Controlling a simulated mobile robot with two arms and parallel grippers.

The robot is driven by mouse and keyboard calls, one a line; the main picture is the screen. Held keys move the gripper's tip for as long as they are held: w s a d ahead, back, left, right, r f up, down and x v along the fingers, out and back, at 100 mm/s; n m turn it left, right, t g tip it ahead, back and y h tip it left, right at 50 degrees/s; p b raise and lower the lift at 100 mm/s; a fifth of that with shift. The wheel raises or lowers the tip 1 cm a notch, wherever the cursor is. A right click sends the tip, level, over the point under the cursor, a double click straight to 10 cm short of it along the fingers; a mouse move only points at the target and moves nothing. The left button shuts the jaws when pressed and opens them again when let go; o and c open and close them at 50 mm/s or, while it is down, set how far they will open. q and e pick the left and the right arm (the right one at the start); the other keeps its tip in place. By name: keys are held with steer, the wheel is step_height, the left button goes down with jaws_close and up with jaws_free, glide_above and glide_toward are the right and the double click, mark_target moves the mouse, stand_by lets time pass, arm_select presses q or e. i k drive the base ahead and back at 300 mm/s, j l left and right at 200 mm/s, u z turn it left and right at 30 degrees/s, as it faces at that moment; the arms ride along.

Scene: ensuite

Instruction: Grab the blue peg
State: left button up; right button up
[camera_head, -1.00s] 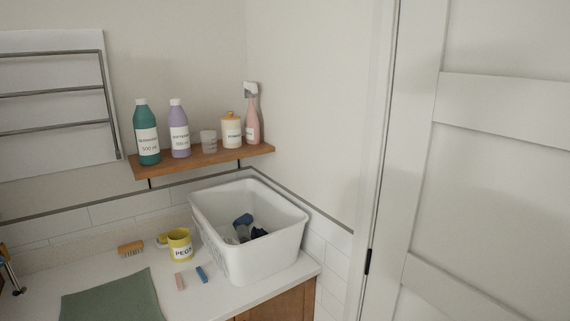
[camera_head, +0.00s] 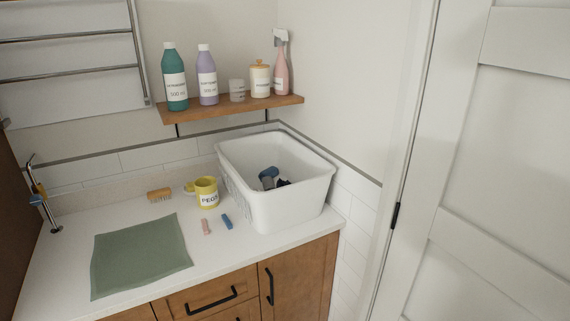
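The blue peg (camera_head: 227,222) lies on the white counter, just in front of the white basket and to the right of a pink peg (camera_head: 206,227). The two pegs are close together but apart. A yellow mug (camera_head: 206,193) with a "PEGS" label stands upright just behind them. Neither of my grippers is in view.
The white basket (camera_head: 276,207) with dark and blue cloth inside stands right of the pegs. A green cloth (camera_head: 140,254) lies at left, a brush (camera_head: 159,194) behind it. A wooden shelf (camera_head: 230,109) with bottles hangs above. The counter in front of the pegs is clear.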

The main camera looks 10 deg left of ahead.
mark_target(226, 218)
steer(key=i+j, duration=0.45)
steer(key=j, duration=0.15)
steer(key=i+j+u, duration=0.15)
steer(key=i+j, duration=0.35)
steer(key=j, duration=0.1)
